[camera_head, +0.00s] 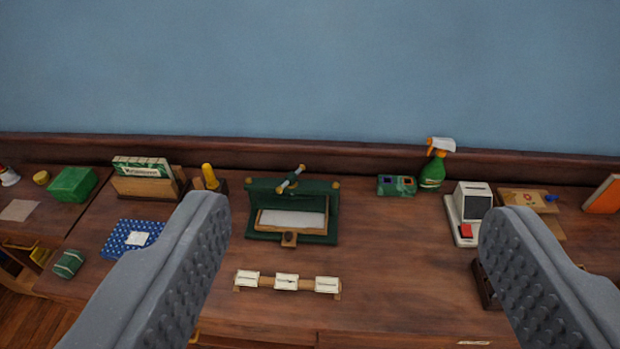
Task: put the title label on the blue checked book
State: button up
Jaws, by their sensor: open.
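A blue book (117,240) with a small white checked or dotted pattern lies flat on the desk at the left. A white patch (138,238) shows on its cover; I cannot tell whether it is printed or a separate piece. Three white labels with dark marks stand in a row on a low wooden rack (308,287) near the middle: a left label (247,278), a middle label (286,281) and a right label (326,284). The writing is too small to read. My gripper (355,210) is open and empty, its fingers wide apart in the foreground.
A green press (334,205) stands behind the rack. A card box (146,186), a green spray bottle (432,175) and a white machine (463,211) line the back. A green striped object (68,263) lies near the book. Bare desk (400,275) lies right of the rack.

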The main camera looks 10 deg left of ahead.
aim_at(137, 239)
jog(key=z, duration=2.8)
jog(key=k, duration=1.2)
jog(key=u, duration=1.7)
jog(key=i, duration=1)
